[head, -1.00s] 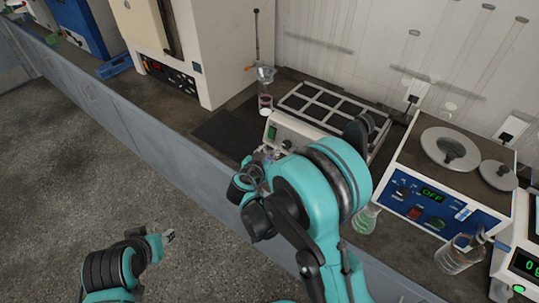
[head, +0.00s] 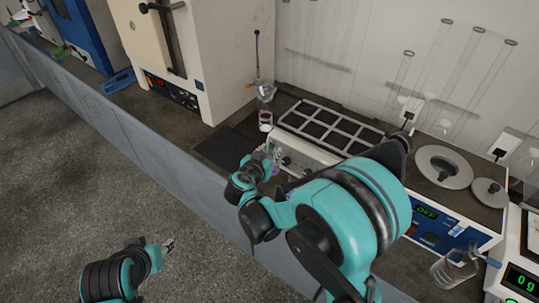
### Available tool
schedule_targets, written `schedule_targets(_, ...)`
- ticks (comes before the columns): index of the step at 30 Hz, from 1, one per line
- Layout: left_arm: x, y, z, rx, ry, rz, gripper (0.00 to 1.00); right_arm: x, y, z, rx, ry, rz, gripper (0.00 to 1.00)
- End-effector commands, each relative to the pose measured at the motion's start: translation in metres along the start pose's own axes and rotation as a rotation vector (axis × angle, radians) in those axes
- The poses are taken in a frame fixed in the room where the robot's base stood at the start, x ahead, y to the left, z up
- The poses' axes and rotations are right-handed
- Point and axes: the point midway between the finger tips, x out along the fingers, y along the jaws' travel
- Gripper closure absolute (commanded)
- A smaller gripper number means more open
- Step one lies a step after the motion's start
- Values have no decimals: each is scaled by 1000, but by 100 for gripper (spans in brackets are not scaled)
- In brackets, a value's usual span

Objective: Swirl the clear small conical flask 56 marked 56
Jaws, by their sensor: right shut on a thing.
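My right gripper (head: 263,160) is at the front edge of the bench, in front of the shaker with the grid top. It is shut on a small clear vessel with a purple tint (head: 275,168), which I take to be the conical flask. My own wrist hides most of it, and no mark 56 can be read. My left gripper (head: 169,246) is low at the left, over the floor and away from the bench. Its fingers are too small to tell open from shut.
The grid-topped shaker (head: 330,127) stands behind the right gripper. A small vessel with dark red contents (head: 265,121) is left of it. A dark mat (head: 222,148) lies clear on the bench. A blue-fronted device (head: 440,225), a beaker (head: 452,270) and a balance (head: 520,283) are at right.

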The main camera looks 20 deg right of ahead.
Motion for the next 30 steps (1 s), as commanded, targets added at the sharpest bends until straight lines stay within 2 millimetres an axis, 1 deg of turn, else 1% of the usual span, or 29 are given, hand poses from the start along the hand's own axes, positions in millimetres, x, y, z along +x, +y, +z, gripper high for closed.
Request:
schedule_targets(5,-6,0,-5,0,0,0,59,-5,0,-13,0,0,0,100)
schedule_targets(18,-35,0,-25,0,0,0,59,-23,0,-56,0,0,0,100)
schedule_targets(21,-37,0,-27,0,0,0,59,-25,0,-60,0,0,0,100)
schedule_targets(30,-36,0,-26,0,0,0,59,-24,0,-59,0,0,0,100)
